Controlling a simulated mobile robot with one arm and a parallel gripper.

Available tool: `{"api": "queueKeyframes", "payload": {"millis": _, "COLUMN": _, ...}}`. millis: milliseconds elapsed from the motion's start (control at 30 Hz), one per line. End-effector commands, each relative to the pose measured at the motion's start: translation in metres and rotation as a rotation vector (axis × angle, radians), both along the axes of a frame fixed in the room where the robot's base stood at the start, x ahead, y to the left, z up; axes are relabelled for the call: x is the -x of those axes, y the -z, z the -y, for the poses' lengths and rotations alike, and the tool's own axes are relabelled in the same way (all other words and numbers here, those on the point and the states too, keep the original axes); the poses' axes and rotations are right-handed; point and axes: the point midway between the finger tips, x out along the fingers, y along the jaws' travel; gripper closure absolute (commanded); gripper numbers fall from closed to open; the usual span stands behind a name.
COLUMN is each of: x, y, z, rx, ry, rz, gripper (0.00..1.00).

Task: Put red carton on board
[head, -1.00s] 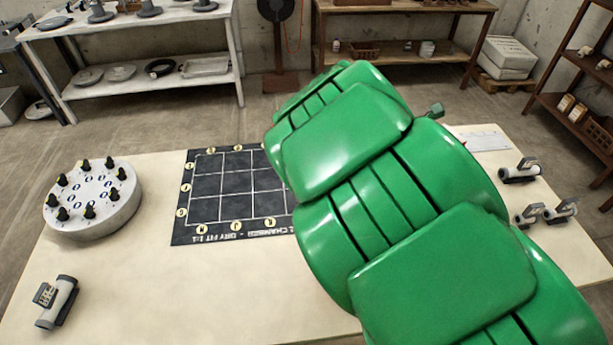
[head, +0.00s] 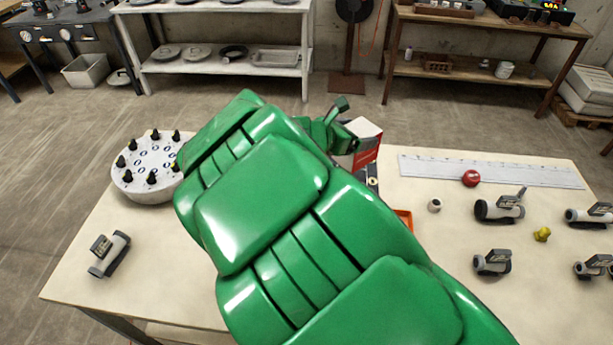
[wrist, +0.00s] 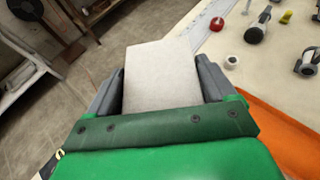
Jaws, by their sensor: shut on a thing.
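The red carton (head: 367,143), with a red side and a white top, is held by my gripper (head: 343,138) above the table. In the wrist view its pale face (wrist: 160,78) sits between the two grey fingers of my gripper (wrist: 161,84), which is shut on it.
An orange-edged item (head: 404,217) lies partly hidden beside my arm. A white ruled strip (head: 500,171), a red ball (head: 470,178) and several pipe fittings (head: 498,208) are on the right. A round white stand (head: 148,176) with black knobs is on the left.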

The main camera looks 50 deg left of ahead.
Motion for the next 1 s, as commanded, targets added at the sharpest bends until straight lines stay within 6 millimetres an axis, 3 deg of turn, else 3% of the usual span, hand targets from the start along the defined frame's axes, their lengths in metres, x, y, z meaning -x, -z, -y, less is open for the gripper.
{"api": "queueKeyframes", "payload": {"millis": 167, "x": 0.028, "y": 0.001, "z": -0.024, "rx": 0.004, "ry": -0.038, "rz": -0.005, "gripper": 0.58}}
{"api": "queueKeyframes", "payload": {"millis": 500, "x": 0.026, "y": 0.051, "z": -0.022, "rx": 0.005, "ry": -0.035, "rz": -0.007, "gripper": 0.58}}
{"api": "queueKeyframes", "payload": {"millis": 1000, "x": 0.025, "y": 0.100, "z": -0.021, "rx": 0.006, "ry": -0.034, "rz": -0.006, "gripper": 0.58}}
